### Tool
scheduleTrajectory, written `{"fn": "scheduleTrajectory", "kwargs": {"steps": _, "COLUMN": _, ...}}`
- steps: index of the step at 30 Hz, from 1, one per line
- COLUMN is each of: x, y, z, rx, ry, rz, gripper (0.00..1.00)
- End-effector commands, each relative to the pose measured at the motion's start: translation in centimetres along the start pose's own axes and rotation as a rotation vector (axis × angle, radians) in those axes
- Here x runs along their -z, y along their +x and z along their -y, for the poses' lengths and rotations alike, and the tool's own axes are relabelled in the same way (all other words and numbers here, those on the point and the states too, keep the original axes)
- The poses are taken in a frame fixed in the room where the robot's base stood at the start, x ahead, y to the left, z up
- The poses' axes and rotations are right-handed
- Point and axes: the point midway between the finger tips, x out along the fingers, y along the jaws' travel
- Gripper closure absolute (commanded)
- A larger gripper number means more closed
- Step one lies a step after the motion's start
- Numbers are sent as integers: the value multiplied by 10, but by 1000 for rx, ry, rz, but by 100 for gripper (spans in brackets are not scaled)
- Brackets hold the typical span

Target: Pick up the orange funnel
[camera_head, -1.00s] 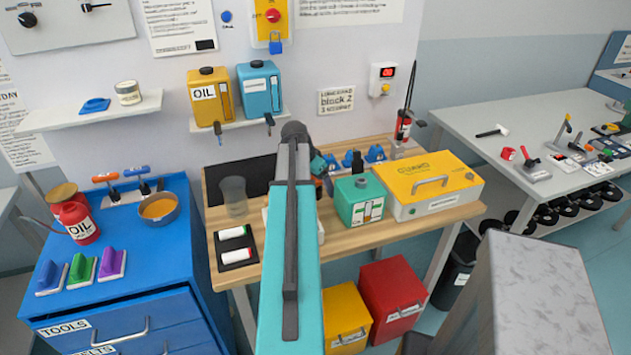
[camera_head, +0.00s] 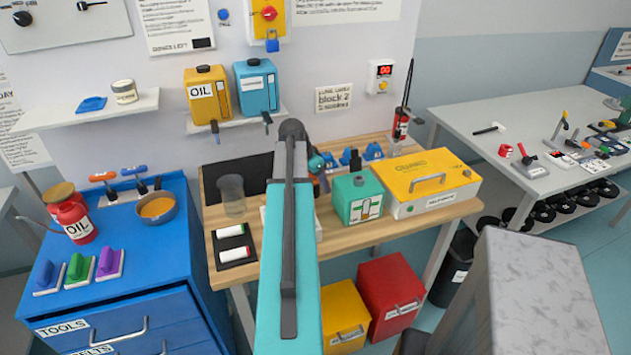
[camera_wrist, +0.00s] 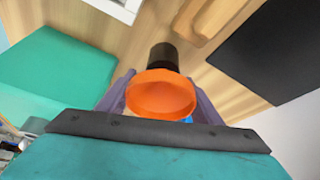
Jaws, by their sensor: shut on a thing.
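The orange funnel (camera_wrist: 161,92) shows in the wrist view, with its wide round mouth toward the camera. My gripper (camera_wrist: 160,103) is shut on it, one grey-purple finger at each side of the funnel. A dark round piece (camera_wrist: 163,55) shows just beyond the funnel's rim; I cannot tell if it belongs to the funnel. Wood bench top lies behind the funnel, and the gap between them cannot be judged. In the head view my arm hides the gripper and the funnel.
The wooden bench (camera_head: 270,268) carries a green container (camera_head: 358,198), a yellow case (camera_head: 432,182), a clear beaker (camera_head: 232,195) and a black tray with two white bottles (camera_head: 233,245). A blue cabinet (camera_head: 130,300) stands left. A grey table (camera_head: 520,180) is at right.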

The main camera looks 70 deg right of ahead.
Motion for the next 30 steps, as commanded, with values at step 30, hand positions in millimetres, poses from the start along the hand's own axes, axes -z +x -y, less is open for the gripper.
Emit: {"fn": "scheduleTrajectory", "kwargs": {"steps": 30, "x": 36, "y": -85, "z": 1, "rx": 1, "ry": 1, "rz": -1, "gripper": 62}}
